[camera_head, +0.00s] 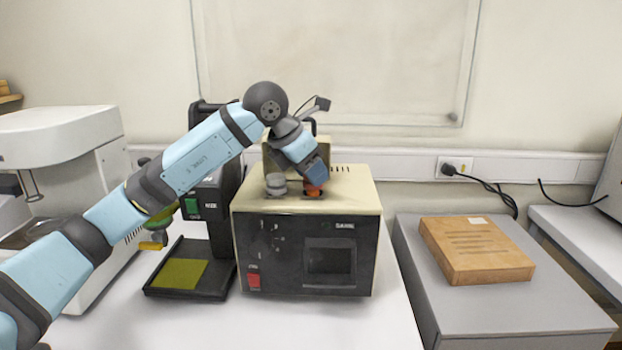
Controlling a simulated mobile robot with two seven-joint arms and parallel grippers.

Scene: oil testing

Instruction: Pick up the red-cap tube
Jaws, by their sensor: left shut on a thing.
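My left arm reaches in from the left, over the beige and black instrument (350,203). Its gripper (315,179) points down at the top of the instrument, right of its middle. The gripper is shut on the red-cap tube (313,191), of which only a small orange-red part shows under the jaws. The rest of the tube is hidden by the gripper or the instrument, and I cannot tell whether it is lifted. My right gripper is not in view.
A grey round knob or cap (276,184) stands just left of the gripper on the instrument. A black stand device (190,293) is to the left. A wooden box (475,250) lies on a grey cabinet at right. The white table front is clear.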

